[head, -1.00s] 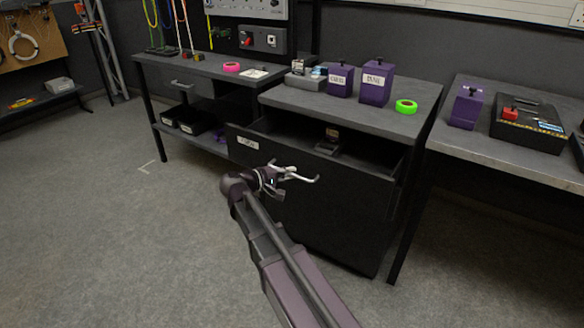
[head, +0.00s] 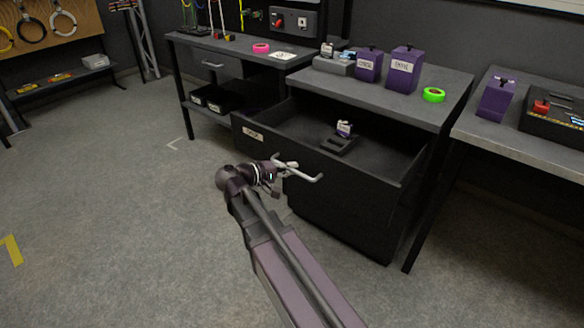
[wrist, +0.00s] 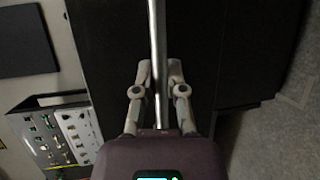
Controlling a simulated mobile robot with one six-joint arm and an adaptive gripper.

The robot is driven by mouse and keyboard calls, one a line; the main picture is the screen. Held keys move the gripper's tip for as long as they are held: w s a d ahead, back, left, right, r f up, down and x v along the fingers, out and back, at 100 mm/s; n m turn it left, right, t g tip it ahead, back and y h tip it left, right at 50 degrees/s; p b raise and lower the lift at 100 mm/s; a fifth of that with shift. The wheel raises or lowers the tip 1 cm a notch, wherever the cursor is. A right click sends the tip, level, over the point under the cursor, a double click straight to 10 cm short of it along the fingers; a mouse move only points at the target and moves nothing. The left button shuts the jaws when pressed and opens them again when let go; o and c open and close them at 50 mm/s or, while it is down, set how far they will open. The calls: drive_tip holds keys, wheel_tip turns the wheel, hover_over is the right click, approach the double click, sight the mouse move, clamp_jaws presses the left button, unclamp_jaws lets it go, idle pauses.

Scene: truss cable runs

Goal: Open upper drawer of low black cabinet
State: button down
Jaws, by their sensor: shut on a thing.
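The low black cabinet (head: 345,225) stands in the middle of the head view. Its upper drawer (head: 385,184) is pulled well out, and its inside shows. A bar handle runs along the drawer front; in the wrist view the handle (wrist: 157,60) is a pale metal bar between the fingers. My gripper (head: 296,172) is at the drawer front, and in the wrist view my gripper (wrist: 160,88) has both fingers closed around the bar. A small dark holder (head: 338,145) with a white-topped item lies in the drawer.
Purple boxes (head: 404,70) and a green tape roll (head: 434,95) stand on the cabinet top. A side table (head: 482,136) is close on the right, a workbench (head: 205,44) at the left.

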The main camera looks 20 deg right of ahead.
drive_tip(key=shift+w+r, duration=0.1)
drive_tip(key=shift+w, duration=0.2)
drive_tip(key=c, duration=0.7)
unclamp_jaws()
drive_tip(key=shift+s+d, duration=0.1)
drive_tip(key=shift+s, duration=0.05)
drive_tip(key=shift+s, duration=0.1)
